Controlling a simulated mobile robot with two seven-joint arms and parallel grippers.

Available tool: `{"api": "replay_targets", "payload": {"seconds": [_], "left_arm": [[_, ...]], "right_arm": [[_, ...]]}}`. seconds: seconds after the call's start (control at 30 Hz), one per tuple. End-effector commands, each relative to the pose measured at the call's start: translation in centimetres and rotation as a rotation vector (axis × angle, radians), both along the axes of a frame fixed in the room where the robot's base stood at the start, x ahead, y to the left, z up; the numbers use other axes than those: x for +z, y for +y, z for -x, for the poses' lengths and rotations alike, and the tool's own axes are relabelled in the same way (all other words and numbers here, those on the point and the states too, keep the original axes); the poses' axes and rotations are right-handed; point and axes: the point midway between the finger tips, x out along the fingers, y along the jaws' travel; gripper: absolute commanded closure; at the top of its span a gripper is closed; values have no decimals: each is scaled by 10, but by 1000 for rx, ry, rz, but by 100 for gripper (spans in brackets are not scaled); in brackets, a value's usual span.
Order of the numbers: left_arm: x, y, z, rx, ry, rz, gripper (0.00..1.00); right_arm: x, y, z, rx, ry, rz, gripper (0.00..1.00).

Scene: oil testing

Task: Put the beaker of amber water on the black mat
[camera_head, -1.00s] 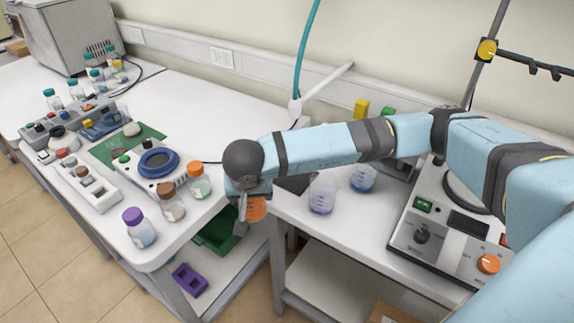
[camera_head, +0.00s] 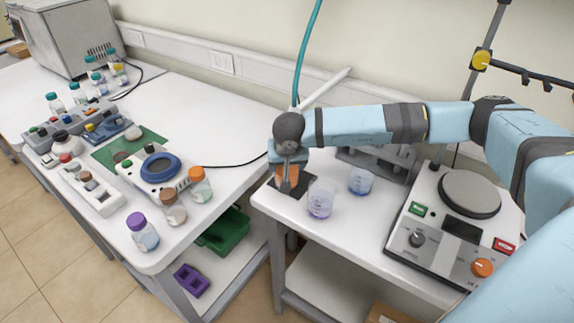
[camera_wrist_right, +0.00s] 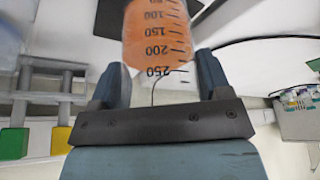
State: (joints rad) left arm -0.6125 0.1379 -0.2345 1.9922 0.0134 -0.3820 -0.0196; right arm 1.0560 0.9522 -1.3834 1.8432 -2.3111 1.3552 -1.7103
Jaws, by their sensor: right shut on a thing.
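The beaker of amber water (camera_head: 287,172) is held in my right gripper (camera_head: 288,180). In the right wrist view the orange beaker (camera_wrist_right: 157,30) with its dark scale marks sits between the two fingers (camera_wrist_right: 160,85). The black mat (camera_head: 304,185) lies on the right-hand bench near its left end. In the head view the gripper and beaker are over the mat and hide part of it. I cannot tell whether the beaker's base touches the mat. My left gripper is not in view.
Beakers of purple liquid (camera_head: 320,200) and blue liquid (camera_head: 361,181) stand just right of the mat. A hotplate device (camera_head: 450,230) is further right, and a grey rack (camera_head: 380,160) is behind. A gap separates this bench from the left bench (camera_head: 225,130) with its bottles.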

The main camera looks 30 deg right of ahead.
Motion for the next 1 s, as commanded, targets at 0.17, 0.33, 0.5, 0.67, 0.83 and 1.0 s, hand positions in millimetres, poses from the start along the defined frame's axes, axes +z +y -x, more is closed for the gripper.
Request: {"api": "replay_targets", "payload": {"seconds": [0.17, 0.33, 0.5, 0.67, 0.83, 1.0], "left_arm": [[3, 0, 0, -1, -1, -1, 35], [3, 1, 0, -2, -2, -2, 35], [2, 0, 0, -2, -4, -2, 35], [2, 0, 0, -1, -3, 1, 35], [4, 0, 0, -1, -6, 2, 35], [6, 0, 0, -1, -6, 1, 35]], "right_arm": [[-12, -1, -1, 0, -1, 0, 61], [-15, -1, -1, 0, -2, 0, 61], [-16, -1, -1, 0, -1, 0, 61], [-18, -1, 0, 0, -1, 0, 13], [-18, -1, 0, 0, -1, 0, 4], [-16, -1, 0, 0, -1, 0, 4]]}}
